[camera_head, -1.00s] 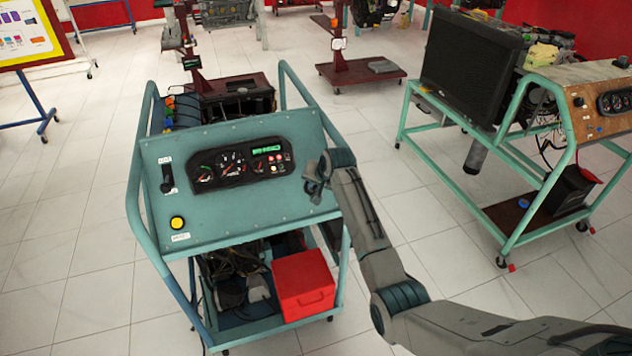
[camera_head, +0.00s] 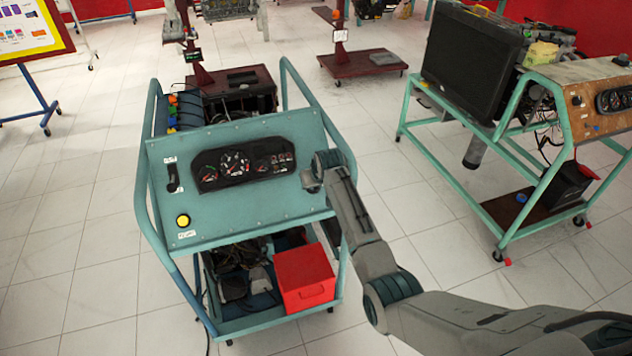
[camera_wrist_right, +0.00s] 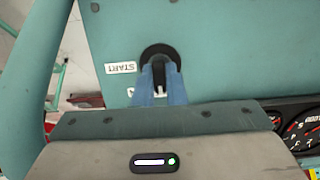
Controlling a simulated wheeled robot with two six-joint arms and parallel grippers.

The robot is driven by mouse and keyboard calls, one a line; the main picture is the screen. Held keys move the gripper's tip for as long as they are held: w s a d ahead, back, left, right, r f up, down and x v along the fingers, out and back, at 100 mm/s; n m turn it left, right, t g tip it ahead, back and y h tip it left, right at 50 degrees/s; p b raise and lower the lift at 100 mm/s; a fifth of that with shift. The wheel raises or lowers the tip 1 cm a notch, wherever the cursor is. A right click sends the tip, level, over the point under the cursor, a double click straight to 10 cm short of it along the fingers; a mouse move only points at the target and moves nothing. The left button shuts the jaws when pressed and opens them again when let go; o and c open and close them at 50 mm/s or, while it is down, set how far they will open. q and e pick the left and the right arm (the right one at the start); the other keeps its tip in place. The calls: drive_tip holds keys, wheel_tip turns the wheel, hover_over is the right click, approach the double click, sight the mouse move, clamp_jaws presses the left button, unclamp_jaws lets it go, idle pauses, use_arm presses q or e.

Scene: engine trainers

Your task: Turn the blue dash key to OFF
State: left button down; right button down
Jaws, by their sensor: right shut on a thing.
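The blue-green dash panel (camera_head: 245,210) stands on a wheeled frame. My right gripper (camera_head: 312,182) is at the panel's right side in the head view and hides the key there. In the right wrist view, the black key (camera_wrist_right: 158,72) sits in a round black switch (camera_wrist_right: 160,52). The blue fingers of my right gripper (camera_wrist_right: 162,84) are shut on the key from both sides. A START label (camera_wrist_right: 121,67) reads upside down beside the switch. Another label (camera_wrist_right: 130,91) is mostly hidden by a finger. My left gripper is not in view.
The gauge cluster (camera_head: 245,165) is left of my gripper; its display is dark. A yellow button (camera_head: 183,220) and a black lever (camera_head: 173,178) are at the panel's left. A red box (camera_head: 304,278) sits below. Another trainer (camera_head: 505,130) stands at right.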

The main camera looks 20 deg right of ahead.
idle(0.4)
drive_tip(key=c, duration=1.5)
unclamp_jaws()
drive_tip(key=shift+r, duration=0.1)
drive_tip(key=b+v, duration=0.2)
drive_tip(key=v, duration=0.8)
drive_tip(key=shift+s+r, duration=0.2)
drive_tip(key=shift+r, duration=0.05)
drive_tip(key=shift+f, duration=0.15)
